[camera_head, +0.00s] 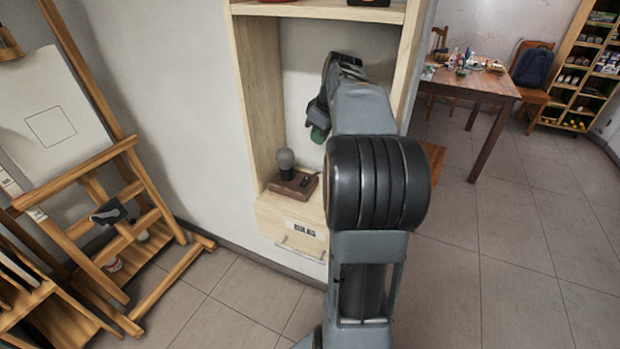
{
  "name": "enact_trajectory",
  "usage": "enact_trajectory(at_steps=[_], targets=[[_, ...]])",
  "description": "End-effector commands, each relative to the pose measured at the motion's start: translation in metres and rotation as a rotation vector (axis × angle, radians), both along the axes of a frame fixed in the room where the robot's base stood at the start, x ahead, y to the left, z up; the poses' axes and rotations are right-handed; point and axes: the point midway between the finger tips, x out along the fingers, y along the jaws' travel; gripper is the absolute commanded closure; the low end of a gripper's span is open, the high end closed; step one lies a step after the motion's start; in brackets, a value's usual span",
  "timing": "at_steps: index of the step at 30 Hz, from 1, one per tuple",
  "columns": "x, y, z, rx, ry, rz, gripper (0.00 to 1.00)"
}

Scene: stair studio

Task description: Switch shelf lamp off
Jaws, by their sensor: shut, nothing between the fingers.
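The shelf lamp (294,186) stands on the lower shelf of the wooden shelf unit. It has a brown block base, and a grey bulb (285,159) stands upright at its left. The bulb shows no clear glow. A small dark part, perhaps the switch, sits on the right of the base. My gripper (318,132) is shut and empty inside the shelf opening, above and to the right of the lamp, apart from it. My arm hides the right part of the shelf.
A drawer (291,232) labelled "BULBS" is below the lamp. The shelf unit's left side panel (258,95) and upper board (318,10) bound the opening. A wooden easel (118,230) stands left. A table (476,84) with clutter is at the back right. The tiled floor at right is clear.

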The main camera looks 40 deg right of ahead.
Motion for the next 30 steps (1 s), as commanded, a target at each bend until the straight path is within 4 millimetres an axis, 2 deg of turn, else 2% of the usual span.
enact_trajectory(at_steps=[6, 20, 25, 30], targets=[[-0.002, 0.004, -0.001, -0.012, 0.006, 0.111, 1.0], [-0.002, 0.004, -0.004, -0.016, 0.005, 0.12, 1.0], [0.003, 0.006, -0.021, -0.014, 0.007, 0.12, 1.0], [0.011, 0.009, -0.053, -0.014, 0.008, 0.12, 1.0]])
